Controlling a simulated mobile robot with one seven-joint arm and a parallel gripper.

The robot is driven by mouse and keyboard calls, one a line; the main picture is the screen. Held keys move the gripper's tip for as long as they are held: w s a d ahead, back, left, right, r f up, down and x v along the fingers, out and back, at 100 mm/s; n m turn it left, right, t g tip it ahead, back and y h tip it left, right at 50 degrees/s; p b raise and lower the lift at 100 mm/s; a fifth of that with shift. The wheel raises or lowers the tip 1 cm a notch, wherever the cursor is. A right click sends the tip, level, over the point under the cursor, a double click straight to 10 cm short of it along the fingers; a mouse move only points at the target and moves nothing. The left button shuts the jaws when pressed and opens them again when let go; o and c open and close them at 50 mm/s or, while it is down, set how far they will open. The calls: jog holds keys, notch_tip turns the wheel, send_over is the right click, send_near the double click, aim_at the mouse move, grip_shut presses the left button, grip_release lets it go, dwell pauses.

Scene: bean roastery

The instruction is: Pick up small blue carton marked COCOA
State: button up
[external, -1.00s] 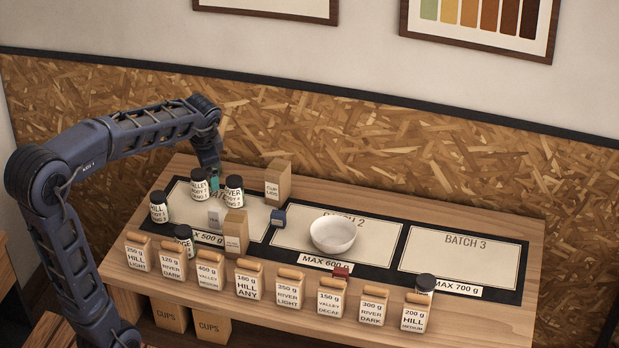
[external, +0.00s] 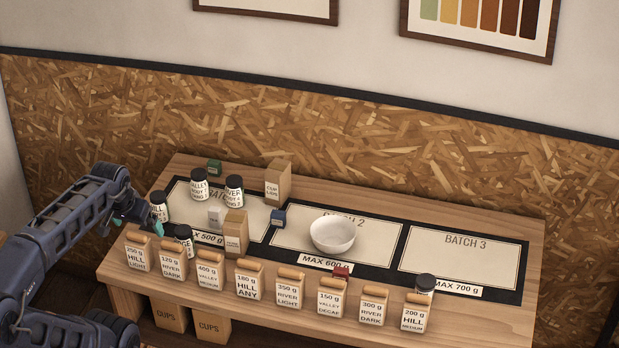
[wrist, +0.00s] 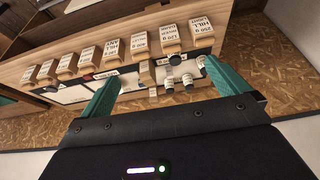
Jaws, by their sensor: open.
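The small blue carton (external: 278,217) stands on the table between the Batch 1 and Batch 2 mats, left of the white bowl (external: 333,234). Its lettering is too small to read. I cannot make it out in the wrist view. My gripper (external: 150,226) is at the left end of the table, near the HILL jar (external: 159,205), well left of the blue carton. In the wrist view my gripper (wrist: 160,75) has its teal fingers wide apart, with nothing held between them.
A green carton (external: 214,166) stands at the back edge. A red carton (external: 341,271) is behind the front row of bags (external: 249,279). Batch 3 (external: 460,262) is mostly clear.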

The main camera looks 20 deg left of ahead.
jog(key=shift+s, duration=0.1)
jog(key=c, duration=1.1)
jog(key=n+g+h, duration=0.4)
jog(key=n, duration=1.4)
send_over(278, 213)
jog(key=a, duration=0.4)
notch_tip(278, 213, down, 22)
jog(key=shift+s+x, duration=0.15)
jog(key=shift+x, duration=2.5)
jog(key=shift+s+x, duration=0.1)
jog(key=shift+x, duration=2.55)
